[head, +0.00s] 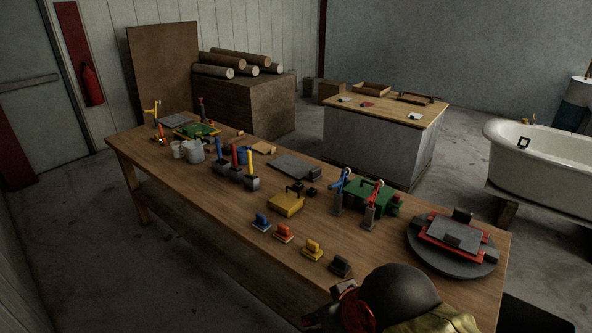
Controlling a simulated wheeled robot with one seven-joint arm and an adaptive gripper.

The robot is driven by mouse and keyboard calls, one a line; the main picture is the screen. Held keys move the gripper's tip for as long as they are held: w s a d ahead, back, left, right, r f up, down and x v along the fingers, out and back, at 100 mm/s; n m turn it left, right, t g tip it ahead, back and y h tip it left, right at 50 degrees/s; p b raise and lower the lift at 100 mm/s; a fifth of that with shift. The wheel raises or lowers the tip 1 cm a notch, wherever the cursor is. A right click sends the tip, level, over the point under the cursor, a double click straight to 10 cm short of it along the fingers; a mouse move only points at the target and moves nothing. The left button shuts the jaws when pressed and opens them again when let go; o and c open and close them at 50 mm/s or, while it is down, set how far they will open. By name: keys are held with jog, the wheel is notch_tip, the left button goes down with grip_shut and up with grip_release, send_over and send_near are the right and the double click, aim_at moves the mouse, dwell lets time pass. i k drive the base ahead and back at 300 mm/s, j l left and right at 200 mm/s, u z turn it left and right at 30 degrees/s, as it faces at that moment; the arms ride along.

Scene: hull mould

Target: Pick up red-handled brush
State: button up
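A tool with an upright red handle (235,156) and a dark block-like head stands on the long wooden table (160,160), left of the middle. It stands between a similar tool with a blue handle (218,147) and one with a yellow handle (250,162). A small low red-orange tool (283,232) lies nearer the front edge, between a blue one (261,220) and a yellow one (312,249). A red-topped upright tool (371,205) stands further right. I cannot tell for certain which one is the brush. My gripper is not in view.
A round dark turntable (430,262) with red and grey parts fills the table's right end. A dark dome (398,290) hides part of the front edge. A yellow block (286,204) and green case (360,197) stand mid-table. A bathtub (545,160) is at right.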

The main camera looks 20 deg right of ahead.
aim_at(235, 168)
jog(key=i+j+z, duration=0.2)
jog(key=z, duration=0.25)
jog(key=i+j+z, duration=0.25)
jog(key=z, duration=0.2)
jog(key=i+j, duration=0.2)
jog(key=j, duration=0.15)
jog(key=i+j+z, duration=0.1)
jog(key=i+j, duration=0.25)
jog(key=j, duration=0.3)
jog(key=i+j+z, duration=0.1)
jog(key=j, duration=0.25)
jog(key=i+j, duration=0.25)
jog(key=i+j+z, duration=0.1)
jog(key=j, duration=0.35)
jog(key=i+j, duration=0.2)
jog(key=j, duration=0.2)
jog(key=i+j, duration=0.55)
jog(key=j+z, duration=0.05)
jog(key=j, duration=0.05)
